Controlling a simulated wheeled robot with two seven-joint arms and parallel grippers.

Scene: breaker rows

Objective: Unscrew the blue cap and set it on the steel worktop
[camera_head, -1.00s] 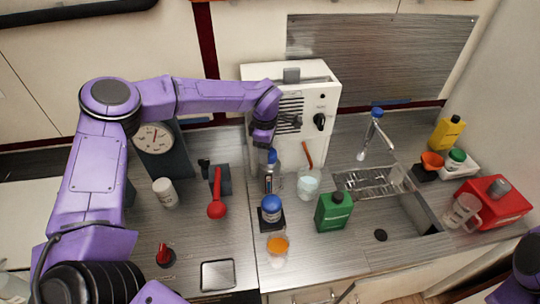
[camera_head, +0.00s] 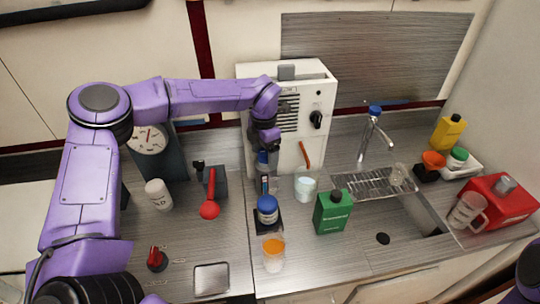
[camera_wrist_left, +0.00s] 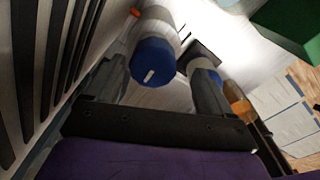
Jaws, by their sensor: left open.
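My left gripper (camera_head: 264,185) is open and points down, just behind and above the cap. It appears apart from the cap and holds nothing. My right gripper is out of view; only a bit of my right arm shows at the lower right.

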